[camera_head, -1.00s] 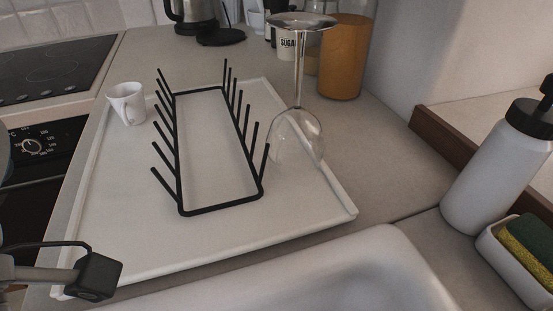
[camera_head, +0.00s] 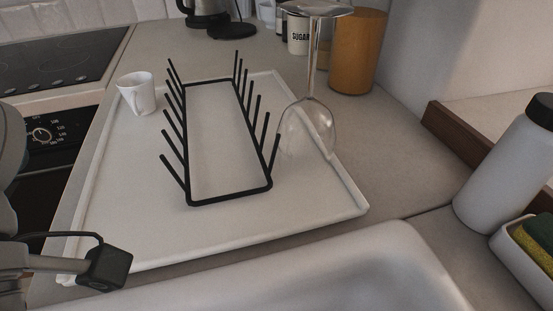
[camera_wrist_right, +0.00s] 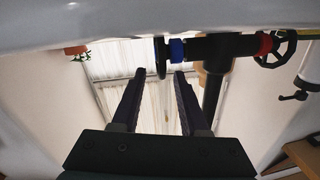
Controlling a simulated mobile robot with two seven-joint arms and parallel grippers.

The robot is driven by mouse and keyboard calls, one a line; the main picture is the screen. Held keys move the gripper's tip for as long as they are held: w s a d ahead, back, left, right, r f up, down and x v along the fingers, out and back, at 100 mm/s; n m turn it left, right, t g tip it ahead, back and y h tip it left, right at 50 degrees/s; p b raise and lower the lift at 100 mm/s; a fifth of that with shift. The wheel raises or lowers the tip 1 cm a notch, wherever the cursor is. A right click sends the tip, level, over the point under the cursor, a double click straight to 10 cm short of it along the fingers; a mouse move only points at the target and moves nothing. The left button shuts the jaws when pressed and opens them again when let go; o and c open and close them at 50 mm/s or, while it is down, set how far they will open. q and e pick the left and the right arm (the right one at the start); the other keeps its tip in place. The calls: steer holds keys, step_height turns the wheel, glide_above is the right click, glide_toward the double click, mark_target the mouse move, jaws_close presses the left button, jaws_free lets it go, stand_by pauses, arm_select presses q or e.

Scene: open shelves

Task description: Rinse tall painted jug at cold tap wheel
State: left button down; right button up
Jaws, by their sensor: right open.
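The cold tap wheel (camera_wrist_right: 161,57) is a dark disc seen nearly edge-on, beside a blue collar (camera_wrist_right: 177,50) on the dark tap (camera_wrist_right: 215,48) in the right wrist view. My right gripper (camera_wrist_right: 160,75) is open, its two fingertips just below the wheel in the picture, one to each side. I cannot tell whether they touch it. No tall painted jug can be made out in either view. Part of my left arm shows at the left edge of the head view, but its fingers do not.
A second wheel (camera_wrist_right: 276,48) with a red collar is at the tap's right end. In the head view, a black rack (camera_head: 230,197) and white mug (camera_head: 137,93) stand on a white tray (camera_head: 250,235), with an upturned glass (camera_head: 306,125) at the rack's right. The sink (camera_head: 350,270) is in front.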

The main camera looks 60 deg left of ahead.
steer(key=shift+w+d, duration=0.1)
steer(key=shift+w, duration=0.85)
jaws_close()
